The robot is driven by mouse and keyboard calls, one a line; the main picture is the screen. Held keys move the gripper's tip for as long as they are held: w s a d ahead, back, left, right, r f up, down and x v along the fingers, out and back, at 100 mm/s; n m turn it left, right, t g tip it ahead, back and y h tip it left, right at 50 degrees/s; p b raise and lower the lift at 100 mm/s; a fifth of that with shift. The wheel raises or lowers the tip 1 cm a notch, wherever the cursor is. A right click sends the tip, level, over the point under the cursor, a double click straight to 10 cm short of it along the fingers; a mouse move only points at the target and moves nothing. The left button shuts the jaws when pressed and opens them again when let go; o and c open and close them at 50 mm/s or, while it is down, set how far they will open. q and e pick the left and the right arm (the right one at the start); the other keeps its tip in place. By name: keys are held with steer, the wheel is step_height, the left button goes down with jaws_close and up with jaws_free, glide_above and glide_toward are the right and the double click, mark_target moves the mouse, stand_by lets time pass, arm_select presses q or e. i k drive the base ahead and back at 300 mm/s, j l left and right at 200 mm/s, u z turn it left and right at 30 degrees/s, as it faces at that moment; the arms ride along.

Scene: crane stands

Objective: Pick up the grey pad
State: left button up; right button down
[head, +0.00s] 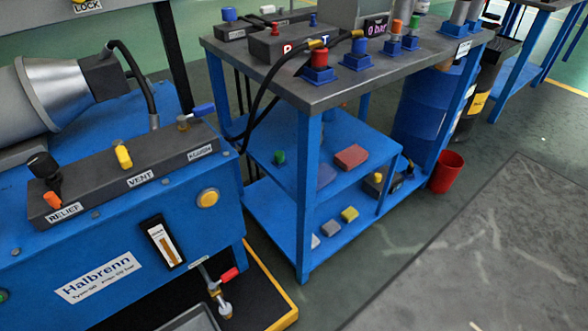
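Several small pads lie in a row on the bottom shelf (290,222) of the blue stand. A grey pad (331,228) lies in the middle of the row, next to a yellow pad (349,214). I cannot tell for sure which of the two greyish pads is the task's grey pad. Neither of my grippers shows in the head view.
The stand's dark top (350,85) and middle shelf, bearing a red-brown block (351,157), are above the pads. A blue front leg (304,200) stands close left. A Halbrenn pump unit (100,276) is left, a red bucket (446,172) right. Floor in front is clear.

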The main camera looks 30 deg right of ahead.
mark_target(331, 227)
steer(key=l+z, duration=0.1)
steer(key=z, duration=1.15)
steer(key=u, duration=0.5)
steer(key=l+u, duration=0.1)
steer(key=u, duration=0.85)
steer(key=k+u, duration=0.1)
steer(key=u, duration=0.35)
steer(key=l+u, duration=0.1)
steer(key=u, duration=0.4)
steer(key=k+l, duration=0.2)
steer(key=k, duration=0.35)
steer(key=k+l, duration=0.2)
steer(key=k, duration=0.35)
